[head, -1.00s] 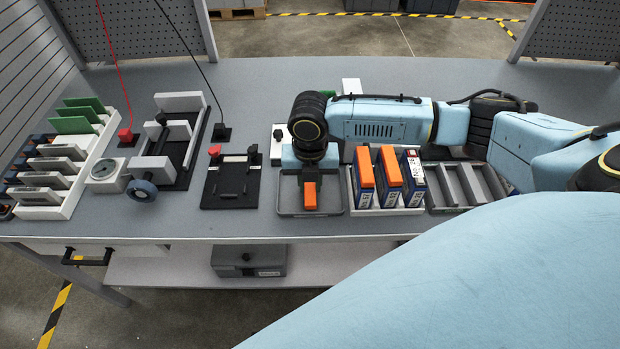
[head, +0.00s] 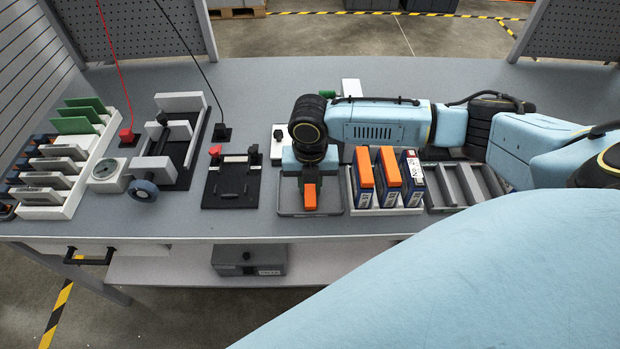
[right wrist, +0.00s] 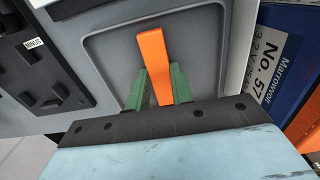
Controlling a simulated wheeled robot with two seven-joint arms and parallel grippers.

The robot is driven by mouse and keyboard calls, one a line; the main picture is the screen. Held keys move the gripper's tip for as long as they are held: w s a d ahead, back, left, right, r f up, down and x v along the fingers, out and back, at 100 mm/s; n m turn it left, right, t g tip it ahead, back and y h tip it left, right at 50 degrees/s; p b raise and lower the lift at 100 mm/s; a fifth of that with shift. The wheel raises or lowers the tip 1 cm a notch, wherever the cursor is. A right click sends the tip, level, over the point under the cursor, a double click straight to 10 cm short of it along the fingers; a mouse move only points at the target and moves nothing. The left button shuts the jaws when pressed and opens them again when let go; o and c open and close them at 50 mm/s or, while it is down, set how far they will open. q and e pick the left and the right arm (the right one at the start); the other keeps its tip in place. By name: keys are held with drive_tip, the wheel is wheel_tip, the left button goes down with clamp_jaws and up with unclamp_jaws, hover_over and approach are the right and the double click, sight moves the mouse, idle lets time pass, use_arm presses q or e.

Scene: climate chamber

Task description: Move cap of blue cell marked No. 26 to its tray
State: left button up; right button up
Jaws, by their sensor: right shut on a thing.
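My right gripper (head: 309,183) is shut on an orange cap (head: 310,197). In the right wrist view, its green fingers (right wrist: 160,88) stand on both sides of the orange cap (right wrist: 151,52). The cap is over the grey tray (head: 283,210), inside the rim outline; I cannot tell whether it touches the floor. The tray also shows in the right wrist view (right wrist: 100,50). The rightmost blue cell (head: 412,180), with a label that seems to read No. 26, has no orange cap. My left gripper is out of view.
The white rack (head: 378,211) right of the tray holds this cell and two blue cells with orange caps (head: 364,170), (head: 390,170). A cell marked No. 57 (right wrist: 272,60) is close by the gripper. A grey slotted rack (head: 440,208) stands further right, a black fixture (head: 231,190) left.

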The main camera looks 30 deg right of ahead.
drive_tip(key=shift+p, duration=0.5)
idle(0.4)
drive_tip(key=o, duration=1.3)
drive_tip(key=shift+c, duration=0.2)
